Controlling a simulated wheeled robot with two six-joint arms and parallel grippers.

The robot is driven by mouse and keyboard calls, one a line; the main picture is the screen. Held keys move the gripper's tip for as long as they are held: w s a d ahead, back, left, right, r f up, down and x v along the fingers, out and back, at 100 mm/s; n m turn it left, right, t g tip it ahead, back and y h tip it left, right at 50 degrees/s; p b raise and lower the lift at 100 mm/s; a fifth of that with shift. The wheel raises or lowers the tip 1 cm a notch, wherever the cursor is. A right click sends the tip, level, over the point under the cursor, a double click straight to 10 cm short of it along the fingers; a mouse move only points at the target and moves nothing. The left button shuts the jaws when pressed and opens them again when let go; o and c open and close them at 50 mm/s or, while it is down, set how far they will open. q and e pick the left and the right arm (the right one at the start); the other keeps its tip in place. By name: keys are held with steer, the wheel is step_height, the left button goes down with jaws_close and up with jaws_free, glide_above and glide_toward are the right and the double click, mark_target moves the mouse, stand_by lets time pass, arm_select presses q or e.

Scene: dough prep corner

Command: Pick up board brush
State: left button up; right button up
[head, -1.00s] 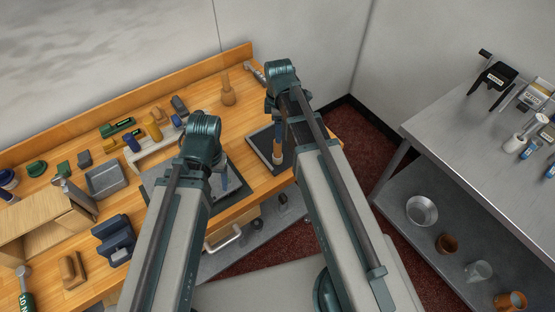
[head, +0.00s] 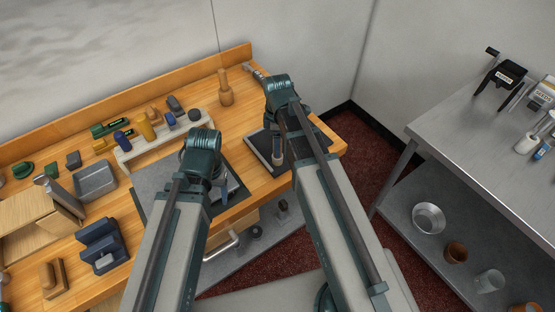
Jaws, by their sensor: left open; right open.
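No item can be named for certain as the board brush. A small upright item with a pale lower part (head: 277,157) stands at the dark mat (head: 260,141), largely hidden by my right gripper. A wooden block with a raised grip (head: 53,276) lies at the bench's front left and has a brush-like shape. My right gripper (head: 279,138) is open above the dark mat, its fingers mostly hidden by the arm. My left gripper (head: 218,188) is open over the grey board (head: 153,190), also partly hidden by its arm.
The wooden bench (head: 262,185) holds a grey tray (head: 95,180), a blue holder (head: 101,246), a pale rack (head: 133,157) and a wooden pestle-like piece (head: 225,90). A steel table (head: 450,130) stands right, with bowls below. Bare bench lies around the pestle-like piece.

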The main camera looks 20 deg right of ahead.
steer(key=shift+f, duration=0.1)
steer(key=shift+c, duration=0.2)
jaws_close()
steer(key=shift+p, duration=0.3)
step_height(320, 180, up, 10)
steer(key=p, duration=0.9)
steer(key=shift+p, duration=0.35)
